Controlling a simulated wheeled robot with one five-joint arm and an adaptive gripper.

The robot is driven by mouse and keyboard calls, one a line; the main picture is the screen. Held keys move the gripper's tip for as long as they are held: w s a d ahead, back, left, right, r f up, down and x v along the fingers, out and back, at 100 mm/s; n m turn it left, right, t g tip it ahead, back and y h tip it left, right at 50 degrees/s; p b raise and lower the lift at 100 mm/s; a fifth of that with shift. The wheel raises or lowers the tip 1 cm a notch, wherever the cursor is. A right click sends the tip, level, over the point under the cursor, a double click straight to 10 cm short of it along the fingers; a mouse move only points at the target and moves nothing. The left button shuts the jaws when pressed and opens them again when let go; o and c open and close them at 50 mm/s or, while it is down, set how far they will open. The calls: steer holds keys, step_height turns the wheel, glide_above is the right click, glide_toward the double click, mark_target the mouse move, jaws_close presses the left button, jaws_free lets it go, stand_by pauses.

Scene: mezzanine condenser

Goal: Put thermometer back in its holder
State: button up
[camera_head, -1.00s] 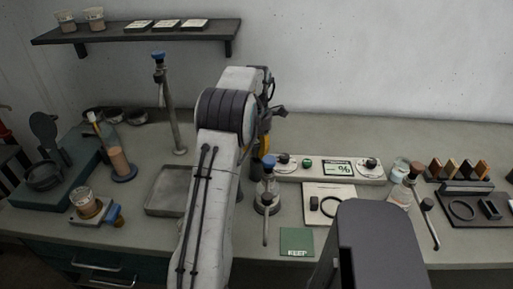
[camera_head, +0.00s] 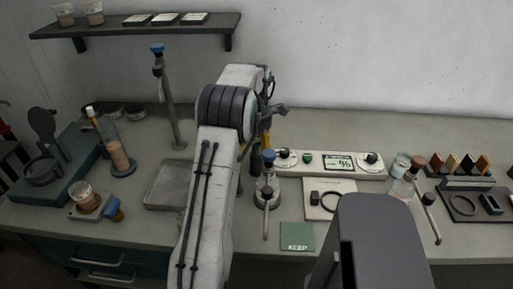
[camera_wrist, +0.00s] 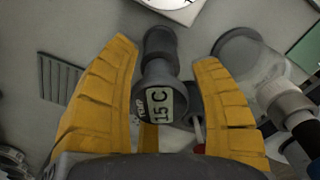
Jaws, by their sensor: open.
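In the wrist view a dark thermometer (camera_wrist: 160,98) with a pale display reading "15 C" and "TEMP" lies between my gripper's yellow fingers. My gripper (camera_wrist: 163,53) is open, with one finger on each side of it, and I see no clear grip. A dark cylindrical part (camera_wrist: 159,45) shows just beyond the display. I cannot tell whether it belongs to the thermometer or a holder. In the head view my arm hides the thermometer, and only a bit of yellow finger shows. I cannot identify the holder for certain.
A green KEEP card (camera_head: 297,236) lies at the bench front. A grey tray (camera_head: 165,200) is left of my arm.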

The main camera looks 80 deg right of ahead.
steer(key=shift+r, duration=5.95)
